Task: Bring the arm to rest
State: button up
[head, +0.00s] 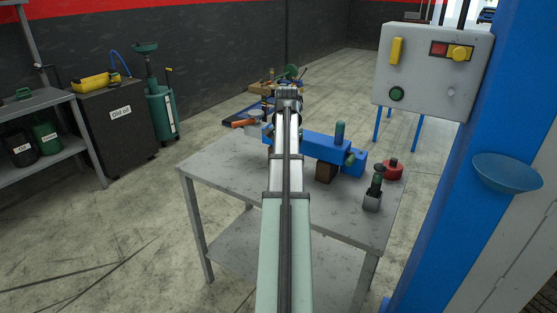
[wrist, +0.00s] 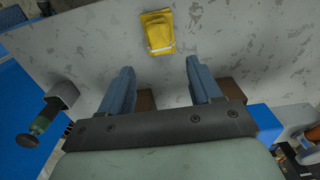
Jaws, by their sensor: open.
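My arm stretches forward over the grey workbench (head: 225,178) in the head view, its far end above the blue machine part on the bench. My gripper (wrist: 160,66) is open in the wrist view, with its two blue-grey fingers apart and nothing between them. A yellow object (wrist: 158,32) lies on the grey surface beyond the fingertips, apart from them. My arm hides part of the bench in the head view, and the fingers are not clear there.
On the bench stand the blue machine part (head: 315,147), a red round item (head: 393,169) and a green-handled tool in a grey holder (head: 372,201). A grey control box (head: 435,70) stands right, beside a blue column (head: 470,215). A dark oil cabinet (head: 122,130) stands left. Floor left of the bench is clear.

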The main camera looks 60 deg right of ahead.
jog(key=shift+r, duration=0.15)
jog(key=w+a+f+n, duration=0.7)
jog(key=w+a+f, duration=1.15)
jog(key=a, duration=0.35)
jog(key=a+f+n, duration=0.3)
jog(key=a+f, duration=0.3)
jog(key=a, duration=0.4)
jog(key=w+a+f+n, duration=0.1)
jog(key=a+f+n, duration=0.3)
jog(key=a, duration=0.6)
jog(key=a+f+n, duration=0.2)
jog(key=a+f, duration=0.5)
jog(key=a, duration=0.3)
jog(key=s+a+f+n, duration=0.2)
jog(key=s+a+f, duration=0.15)
jog(key=a, duration=0.45)
jog(key=s+f+g, duration=0.3)
jog(key=s+f, duration=0.7)
jog(key=s, duration=0.4)
jog(key=s+f+g, duration=0.3)
jog(key=s+f, duration=0.8)
jog(key=s, duration=0.4)
jog(key=shift+d+g, duration=0.15)
jog(key=shift+g, duration=0.25)
